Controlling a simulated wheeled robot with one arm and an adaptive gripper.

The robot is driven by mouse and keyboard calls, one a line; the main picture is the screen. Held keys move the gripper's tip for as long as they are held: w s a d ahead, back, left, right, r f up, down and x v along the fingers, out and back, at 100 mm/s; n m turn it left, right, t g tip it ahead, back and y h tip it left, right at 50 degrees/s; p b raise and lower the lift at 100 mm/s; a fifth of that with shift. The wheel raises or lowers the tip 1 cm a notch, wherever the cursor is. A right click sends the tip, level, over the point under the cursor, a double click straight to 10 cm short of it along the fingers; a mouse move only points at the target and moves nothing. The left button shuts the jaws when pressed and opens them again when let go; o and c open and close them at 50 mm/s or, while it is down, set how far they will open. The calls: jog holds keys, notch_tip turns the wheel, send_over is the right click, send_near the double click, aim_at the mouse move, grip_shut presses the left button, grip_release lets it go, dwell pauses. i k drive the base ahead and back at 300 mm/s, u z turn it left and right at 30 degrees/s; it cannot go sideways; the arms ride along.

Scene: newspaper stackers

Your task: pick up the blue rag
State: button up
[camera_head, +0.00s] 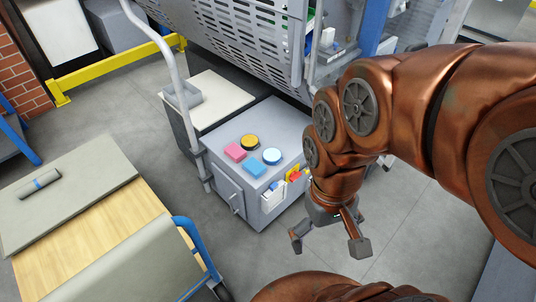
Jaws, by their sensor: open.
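A small flat blue rag (256,168) lies on the top of a grey cabinet (285,132). A pink rag (235,152) lies to its left and behind it. A round tin with a yellow top (249,142) stands behind it, and a round tin with a light blue top (272,156) stands close to its right. My gripper (328,247) is open and empty. It points down over the floor, to the right of and in front of the cabinet, apart from the rag.
A pouch of white items and red and yellow things (293,175) hang on the cabinet's right side. A grey post (190,110) rises at its left. A perforated metal guard (250,40) stands behind. A wooden-topped cart (130,225) is at the lower left.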

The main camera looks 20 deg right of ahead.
aim_at(255, 168)
jog(key=z, duration=0.05)
jog(key=k, duration=0.45)
jog(key=u, duration=1)
jog(key=i, duration=0.7)
